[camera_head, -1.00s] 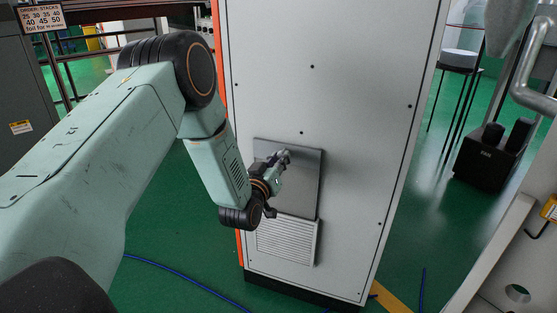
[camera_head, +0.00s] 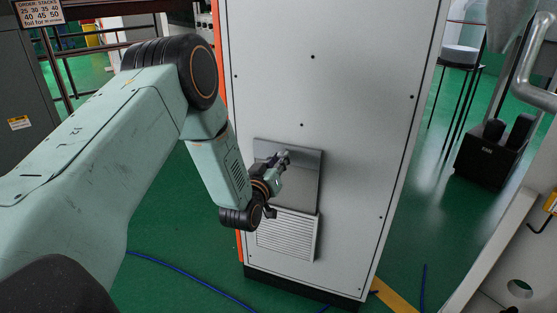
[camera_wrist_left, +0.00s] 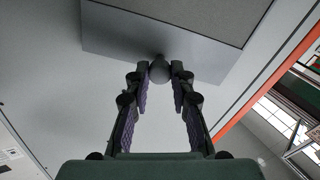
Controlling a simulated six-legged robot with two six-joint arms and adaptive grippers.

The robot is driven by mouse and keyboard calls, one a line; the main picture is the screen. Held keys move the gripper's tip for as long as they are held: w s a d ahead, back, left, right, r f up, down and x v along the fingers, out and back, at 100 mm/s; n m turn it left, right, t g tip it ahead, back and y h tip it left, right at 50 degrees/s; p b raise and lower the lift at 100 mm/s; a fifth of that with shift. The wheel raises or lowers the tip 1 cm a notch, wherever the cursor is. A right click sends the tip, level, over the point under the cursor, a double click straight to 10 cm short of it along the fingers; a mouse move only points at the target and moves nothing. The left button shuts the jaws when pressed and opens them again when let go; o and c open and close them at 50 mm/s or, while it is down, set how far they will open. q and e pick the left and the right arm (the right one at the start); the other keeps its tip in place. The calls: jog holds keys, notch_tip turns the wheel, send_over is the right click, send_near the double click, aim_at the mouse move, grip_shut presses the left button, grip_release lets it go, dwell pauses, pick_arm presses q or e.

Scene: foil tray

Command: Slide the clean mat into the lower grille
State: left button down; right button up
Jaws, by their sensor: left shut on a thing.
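The mat (camera_head: 306,184) is a flat grey sheet with a darker strip along its top. It stands upright against the front of the white cabinet. The louvred lower grille (camera_head: 285,237) is directly below, and the mat's lower edge meets the grille's top; whatever is behind the grille is hidden. My left gripper (camera_head: 283,158) is at the mat's top strip. In the left wrist view, my left gripper (camera_wrist_left: 159,70) is shut on a rounded grey knob (camera_wrist_left: 159,73) on the mat's strip (camera_wrist_left: 125,32). My right gripper is not in view.
The white cabinet (camera_head: 345,100) has an orange left edge. A blue cable (camera_head: 185,271) lies on the green floor. A grey pipe frame is at the far right.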

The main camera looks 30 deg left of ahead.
pick_arm(q)
jog(key=shift+f+b, duration=2.15)
jog(key=shift+f, duration=1.4)
send_near(285, 201)
jog(key=shift+w+a, duration=0.25)
jog(key=shift+w, duration=0.9)
jog(key=shift+w+a, duration=0.25)
jog(key=shift+w, duration=0.85)
jog(key=c, duration=1.1)
grip_release()
jog(key=shift+s, duration=0.1)
